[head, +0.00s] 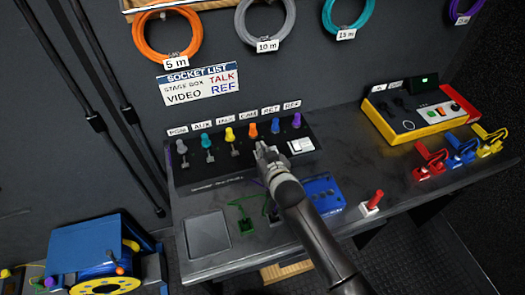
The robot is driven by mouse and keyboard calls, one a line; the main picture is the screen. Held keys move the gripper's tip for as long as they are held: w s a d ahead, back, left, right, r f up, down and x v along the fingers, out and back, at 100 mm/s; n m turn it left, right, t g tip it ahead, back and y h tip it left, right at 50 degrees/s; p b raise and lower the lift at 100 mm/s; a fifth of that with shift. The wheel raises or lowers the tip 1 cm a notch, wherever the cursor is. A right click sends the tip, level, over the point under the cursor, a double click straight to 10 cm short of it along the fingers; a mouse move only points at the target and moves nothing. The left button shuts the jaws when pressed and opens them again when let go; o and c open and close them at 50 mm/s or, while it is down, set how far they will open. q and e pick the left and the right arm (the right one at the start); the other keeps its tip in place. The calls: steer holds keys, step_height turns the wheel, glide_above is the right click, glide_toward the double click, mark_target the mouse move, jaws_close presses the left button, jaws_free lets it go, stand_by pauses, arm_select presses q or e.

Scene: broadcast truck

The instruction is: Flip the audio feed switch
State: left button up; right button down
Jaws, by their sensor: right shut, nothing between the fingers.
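A black panel (215,175) stands at the back of the desk. It carries a row of coloured plugs under small labels, including a grey one (182,147), a yellow one (229,134) and an orange one (253,129). A white switch-like plate (301,145) sits at the panel's right end. A red lever on a white base (372,202) stands upright on the desk further right. I cannot read which is the audio feed switch. My right gripper (262,150) is shut and empty, its tips in front of the panel below the orange plug, left of the white plate. My left gripper is out of view.
A blue box (322,193) and green clips (246,225) lie close to my right arm. A grey tray (207,234) is at the desk's left. A yellow console (405,115) and coloured clamps (430,160) stand right. A blue cable reel (95,255) is lower left.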

steer(key=f+b, duration=0.1)
steer(key=b, duration=0.1)
steer(key=t+b, duration=0.1)
steer(key=shift+s+f+b, duration=0.25)
steer(key=shift+f+b, duration=0.1)
steer(key=shift+r+p, duration=0.3)
steer(key=shift+r, duration=0.15)
steer(key=shift+w+d+r+p, duration=0.1)
steer(key=shift+r+p, duration=0.25)
steer(key=shift+p, duration=0.1)
steer(key=r+p, duration=0.3)
steer(key=shift+s+r, duration=0.15)
steer(key=shift+s, duration=0.05)
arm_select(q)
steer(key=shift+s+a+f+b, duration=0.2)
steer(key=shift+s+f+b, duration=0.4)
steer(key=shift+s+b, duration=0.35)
arm_select(e)
steer(key=s+d, duration=0.3)
steer(key=s, duration=0.7)
steer(key=shift+r, duration=0.35)
